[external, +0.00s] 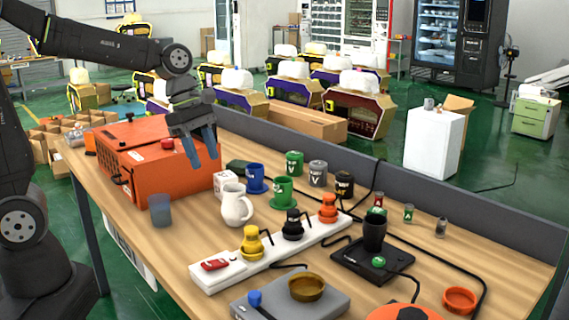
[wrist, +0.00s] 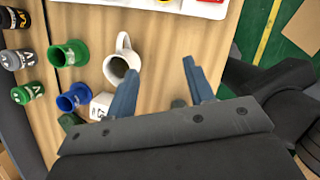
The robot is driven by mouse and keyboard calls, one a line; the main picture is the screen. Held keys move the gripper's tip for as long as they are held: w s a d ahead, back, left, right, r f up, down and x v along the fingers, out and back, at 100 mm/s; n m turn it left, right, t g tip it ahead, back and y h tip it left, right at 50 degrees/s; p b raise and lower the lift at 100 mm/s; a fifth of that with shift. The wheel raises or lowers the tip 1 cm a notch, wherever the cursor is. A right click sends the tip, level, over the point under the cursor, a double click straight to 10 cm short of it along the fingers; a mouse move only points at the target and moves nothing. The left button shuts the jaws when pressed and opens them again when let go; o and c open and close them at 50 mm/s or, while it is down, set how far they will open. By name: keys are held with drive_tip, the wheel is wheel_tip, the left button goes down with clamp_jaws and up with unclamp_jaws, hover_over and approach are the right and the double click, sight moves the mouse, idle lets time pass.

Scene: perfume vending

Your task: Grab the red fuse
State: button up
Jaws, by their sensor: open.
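My gripper (external: 205,150) is open and empty, its blue-grey fingers hanging above the right end of the orange box (external: 160,172). In the wrist view the fingers (wrist: 163,92) are spread apart over bare wood, near the white pitcher (wrist: 122,62). I cannot tell for sure which thing is the red fuse. Red candidates are a red switch-like piece (external: 215,264) on the white power strip (external: 204,283), a red knob (external: 167,144) on the orange box and an orange-red plug (external: 328,207) on the strip. None is touched by my gripper.
A blue mug (external: 255,177), a green cup (external: 283,190), several cans and the white pitcher (external: 235,207) stand right of the box. Yellow (external: 252,240) and black (external: 293,224) plugs stand on the strip. Black cables cross the table's right side.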

wheel_tip(320, 180, up, 2)
drive_tip(key=r, duration=0.1)
drive_tip(key=m+t+h, duration=0.1)
drive_tip(key=m+h, duration=0.2)
drive_tip(key=m, duration=2.8)
hover_over(377, 193)
drive_tip(key=a, duration=0.3)
wheel_tip(377, 193, down, 16)
drive_tip(key=shift+x, duration=2.95)
drive_tip(key=shift+w+a, duration=0.1)
drive_tip(key=shift+w, duration=0.05)
drive_tip(key=shift+c, duration=0.5)
clamp_jaws()
